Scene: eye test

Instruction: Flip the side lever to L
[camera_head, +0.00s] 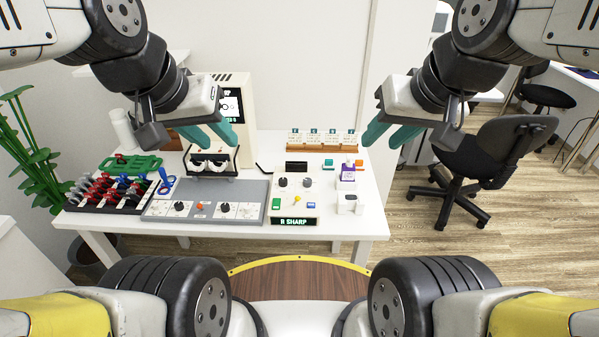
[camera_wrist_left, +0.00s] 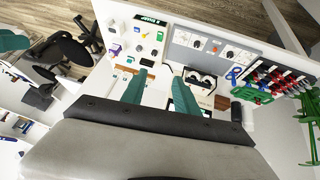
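A white control console (camera_head: 292,212) stands on the table, with dark knobs, coloured buttons and a small yellow-topped lever (camera_head: 297,199). I take this as the side lever; its L and R marks are too small to read. The console's front display (camera_head: 294,221) reads "R SHARP". In the left wrist view, the display (camera_wrist_left: 152,19) shows near the top. My left gripper (camera_head: 221,145) is open and empty above the binocular viewer, left of and behind the console. Its teal fingers are apart in the left wrist view (camera_wrist_left: 160,74). My right gripper (camera_head: 378,146) is open and empty, right of the console.
A grey panel with knobs (camera_head: 239,190) lies left of the console. A dark rack of red and blue items (camera_head: 100,203) is at far left. A purple-and-white box (camera_head: 348,174) and a white block (camera_head: 350,204) are right of the console.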

